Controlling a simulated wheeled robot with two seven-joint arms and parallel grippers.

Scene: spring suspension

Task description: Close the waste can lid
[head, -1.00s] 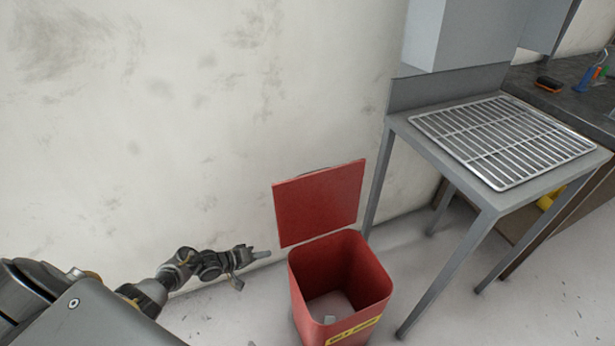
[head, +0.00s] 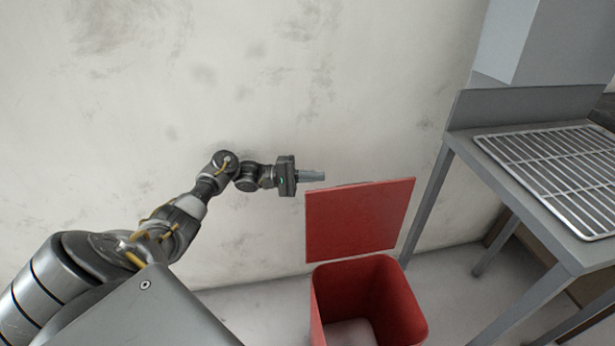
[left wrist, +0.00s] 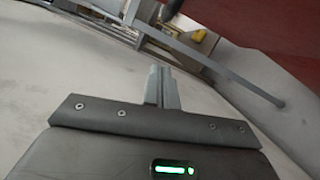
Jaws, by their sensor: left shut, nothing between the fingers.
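The red waste can (head: 400,305) stands on the floor in the lower middle of the head view, its mouth uncovered. Its red lid (head: 358,220) stands upright at the can's rear edge, near the wall. My left gripper (head: 322,176) is shut and empty, just above the lid's upper left corner in the head view. I cannot tell whether it touches the lid. In the left wrist view the shut fingers (left wrist: 162,87) point ahead, and the red lid (left wrist: 255,22) fills the upper right. My right gripper is not in view.
A metal table (head: 560,245) with a wire rack (head: 560,165) stands right of the can. A grey cabinet (head: 505,40) hangs above it. The pale wall (head: 400,90) is close behind the lid. Floor shows between can and table.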

